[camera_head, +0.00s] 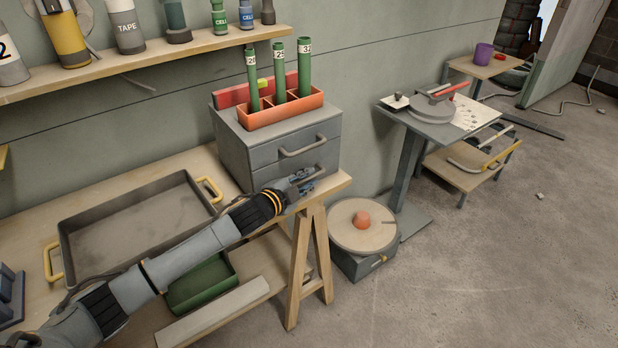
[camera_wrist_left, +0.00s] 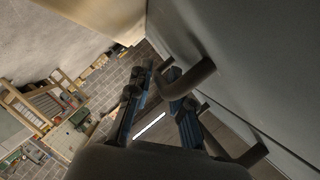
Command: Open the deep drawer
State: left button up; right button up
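A grey two-drawer cabinet (camera_head: 236,148) stands on the wooden bench. Its upper drawer handle (camera_head: 303,147) and lower drawer handle (camera_head: 296,178) both show, and both drawers look closed. My left gripper (camera_head: 305,181) is at the lower drawer's front, by its handle, and partly covers that drawer. In the left wrist view, the two fingers (camera_wrist_left: 152,100) are apart with a gap between them. A dark bar handle (camera_wrist_left: 192,80) is close at the right finger. I cannot tell whether the fingers are around it or touching it. My right gripper is not in view.
An orange holder (camera_head: 282,114) with green tubes sits on the cabinet. A grey tray (camera_head: 66,232) with yellow handles lies on the bench to the left. A turntable box (camera_head: 350,262) stands on the floor beside the bench leg. The floor at right is mostly clear.

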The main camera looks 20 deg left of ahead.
pick_arm(q)
jog(key=shift+w+d+f, duration=0.1)
jog(key=shift+w+d, duration=0.05)
jog(key=shift+w, duration=0.3)
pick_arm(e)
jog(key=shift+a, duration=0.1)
pick_arm(q)
grip_shut()
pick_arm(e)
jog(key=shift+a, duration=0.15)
pick_arm(q)
jog(key=shift+s+d+f, duration=0.1)
jog(key=shift+s+d, duration=0.2)
jog(key=shift+d, duration=0.1)
jog(key=s+d+p, duration=0.3)
jog(key=s+d, duration=0.7)
jog(key=d, duration=0.3)
jog(key=shift+s+d+p, duration=0.25)
jog(key=shift+s+p, duration=0.05)
jog(key=shift+p, duration=0.05)
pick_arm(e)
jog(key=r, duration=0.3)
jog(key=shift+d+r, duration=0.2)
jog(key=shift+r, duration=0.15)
